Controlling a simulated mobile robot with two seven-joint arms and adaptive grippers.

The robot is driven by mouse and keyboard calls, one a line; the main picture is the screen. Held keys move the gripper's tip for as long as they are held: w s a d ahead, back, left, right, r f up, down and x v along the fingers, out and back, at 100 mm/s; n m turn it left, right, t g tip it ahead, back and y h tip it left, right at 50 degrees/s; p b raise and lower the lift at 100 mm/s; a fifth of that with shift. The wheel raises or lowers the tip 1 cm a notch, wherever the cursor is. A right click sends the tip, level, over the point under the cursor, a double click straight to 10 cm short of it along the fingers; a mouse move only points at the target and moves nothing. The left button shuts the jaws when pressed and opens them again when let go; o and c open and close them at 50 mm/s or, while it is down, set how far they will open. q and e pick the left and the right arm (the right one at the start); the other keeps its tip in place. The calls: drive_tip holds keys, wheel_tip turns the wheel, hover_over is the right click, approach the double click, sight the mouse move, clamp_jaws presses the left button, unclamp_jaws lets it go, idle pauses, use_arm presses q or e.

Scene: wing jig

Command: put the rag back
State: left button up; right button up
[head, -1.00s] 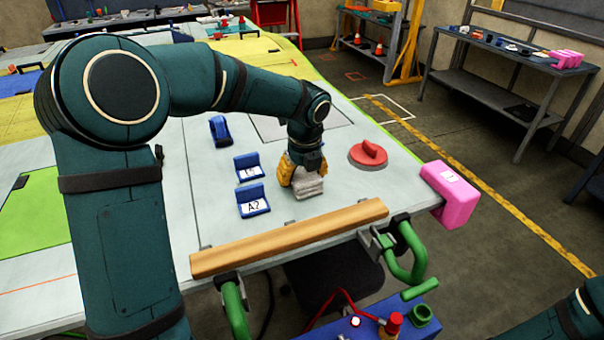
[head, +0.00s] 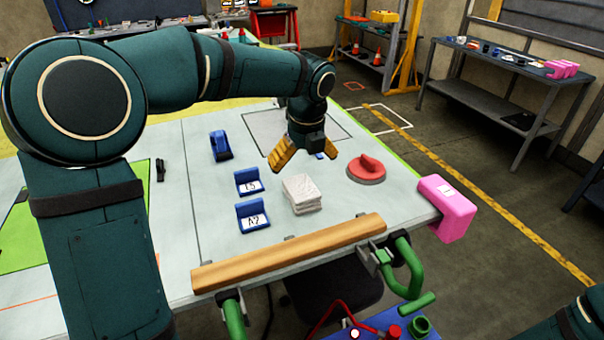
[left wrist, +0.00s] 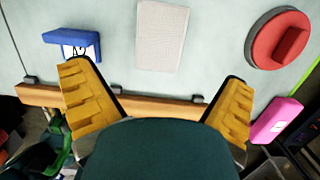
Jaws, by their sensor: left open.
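The rag (head: 302,194) is a folded white-grey stack lying flat on the light table top, right of two blue label holders. It also shows in the left wrist view (left wrist: 162,36) at the top centre, beyond the fingertips. My left gripper (head: 305,161) is open with its yellow fingers spread, raised above the table and farther back than the rag, apart from it. In the left wrist view the two yellow fingers (left wrist: 160,80) stand wide apart with nothing between them. My right gripper is not in view; a piece of my right arm shows at the lower right corner.
Blue label holders (head: 252,215) stand left of the rag, a red round handled piece (head: 367,170) to its right. A wooden bar (head: 290,252) with green clamps (head: 405,262) lines the front edge. A pink block (head: 447,206) sits at the right corner. A blue tool (head: 220,146) stands behind.

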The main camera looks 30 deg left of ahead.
use_arm(q)
drive_tip(key=shift+s+d+r, duration=0.1)
drive_tip(key=shift+r, duration=0.7)
drive_tip(key=shift+s+d+r, duration=0.1)
drive_tip(key=shift+r, duration=0.65)
drive_tip(key=shift+a+f, duration=0.1)
